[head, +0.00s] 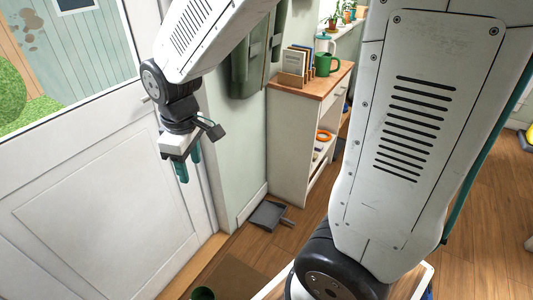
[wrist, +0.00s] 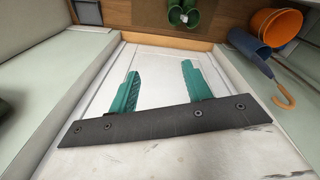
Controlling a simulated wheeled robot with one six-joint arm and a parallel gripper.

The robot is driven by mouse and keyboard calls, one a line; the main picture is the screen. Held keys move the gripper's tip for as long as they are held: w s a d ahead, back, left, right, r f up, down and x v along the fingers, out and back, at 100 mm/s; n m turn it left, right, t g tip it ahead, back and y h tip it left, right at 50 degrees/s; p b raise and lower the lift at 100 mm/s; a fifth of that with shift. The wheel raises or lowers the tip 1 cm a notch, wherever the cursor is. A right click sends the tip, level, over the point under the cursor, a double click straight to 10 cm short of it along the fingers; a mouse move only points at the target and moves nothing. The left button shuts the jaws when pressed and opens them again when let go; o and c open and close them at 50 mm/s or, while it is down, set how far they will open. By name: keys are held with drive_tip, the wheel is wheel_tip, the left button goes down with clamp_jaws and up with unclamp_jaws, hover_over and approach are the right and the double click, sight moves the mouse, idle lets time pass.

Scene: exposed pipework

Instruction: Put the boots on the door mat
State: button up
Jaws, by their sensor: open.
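A pair of green boots (wrist: 183,12) stands upright at the top of the wrist view, side by side with openings up. They appear to be on the brown door mat (wrist: 149,13). In the head view only a green boot top (head: 202,293) shows at the bottom edge, with part of the mat (head: 228,280) beside it. My gripper (head: 188,172) is beside the white door, well above the floor and apart from the boots. In the wrist view its teal fingers (wrist: 160,72) are spread with nothing between them.
The white door (head: 100,200) is close on the left. A grey dustpan (head: 268,215) lies by a shelf unit (head: 300,130) carrying a green mug (head: 326,64). Green coats (head: 255,50) hang above.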

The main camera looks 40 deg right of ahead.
drive_tip(key=s+d+r+m, duration=0.3)
drive_tip(key=s+r, duration=0.2)
drive_tip(key=s, duration=0.4)
drive_tip(key=s+d+r+m, duration=0.3)
drive_tip(key=s+r+m, duration=0.1)
drive_tip(key=s, duration=0.5)
drive_tip(key=shift+s+d+r, duration=0.2)
drive_tip(key=shift+s+r, duration=0.2)
drive_tip(key=shift+r, duration=0.15)
drive_tip(key=shift+t, duration=0.3)
